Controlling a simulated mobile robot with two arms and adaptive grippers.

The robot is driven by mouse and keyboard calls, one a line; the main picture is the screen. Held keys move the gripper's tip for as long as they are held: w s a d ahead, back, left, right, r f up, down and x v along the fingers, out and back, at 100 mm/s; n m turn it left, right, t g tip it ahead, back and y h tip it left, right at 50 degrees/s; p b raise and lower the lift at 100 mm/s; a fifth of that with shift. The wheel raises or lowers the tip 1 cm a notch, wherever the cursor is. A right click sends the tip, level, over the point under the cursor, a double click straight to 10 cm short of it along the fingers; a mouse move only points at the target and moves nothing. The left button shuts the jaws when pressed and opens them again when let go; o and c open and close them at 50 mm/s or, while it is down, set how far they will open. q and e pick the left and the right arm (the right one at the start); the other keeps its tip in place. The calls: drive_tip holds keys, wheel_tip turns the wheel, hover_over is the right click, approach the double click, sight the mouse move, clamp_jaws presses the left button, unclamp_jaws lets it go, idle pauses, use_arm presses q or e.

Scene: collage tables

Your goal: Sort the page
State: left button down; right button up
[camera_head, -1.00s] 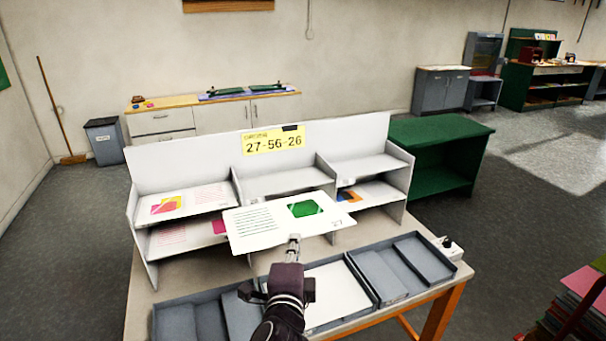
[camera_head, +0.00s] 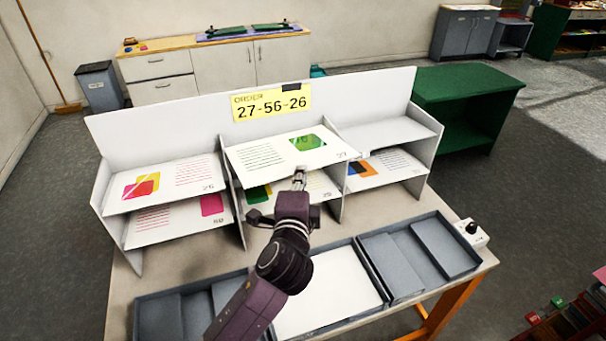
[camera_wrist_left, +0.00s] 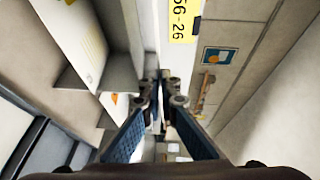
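The page with green text and a green picture (camera_head: 275,152) is at the top middle compartment of the grey sorting rack (camera_head: 150,127), its number reading about 27. My left gripper (camera_head: 299,178) is at the page's front edge and appears shut on it. In the left wrist view the finger tips (camera_wrist_left: 162,78) come close together, and the page between them is edge-on and hard to make out. A yellow sign (camera_head: 272,103) on the rack reads 27-56-26. Other pages lie at top left (camera_head: 190,172), bottom left (camera_head: 170,218), bottom middle (camera_head: 315,186) and bottom right (camera_head: 390,165). My right gripper is not in view.
The top right compartment (camera_head: 385,132) is empty. Grey trays (camera_head: 415,250) stand along the table front, with a white panel (camera_head: 328,290) between them. A small box with a black knob (camera_head: 471,231) is at the right corner. A green cabinet (camera_head: 465,85) stands behind.

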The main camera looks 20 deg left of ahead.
sight(291, 160)
use_arm(q)
drive_tip(key=w+a, duration=0.1)
drive_tip(key=w, duration=0.1)
drive_tip(key=w+a+b, duration=0.1)
drive_tip(key=w, duration=0.1)
drive_tip(key=w+a+f+b, duration=0.1)
drive_tip(key=a, duration=0.1)
drive_tip(key=shift+w+f, duration=0.1)
drive_tip(key=shift+w, duration=0.3)
drive_tip(key=f+b, duration=0.1)
drive_tip(key=f, duration=0.1)
drive_tip(key=f+b, duration=0.2)
drive_tip(key=f, duration=0.1)
drive_tip(key=shift+w+a, duration=0.2)
drive_tip(key=c, duration=2.1)
unclamp_jaws()
drive_tip(key=shift+s, duration=0.1)
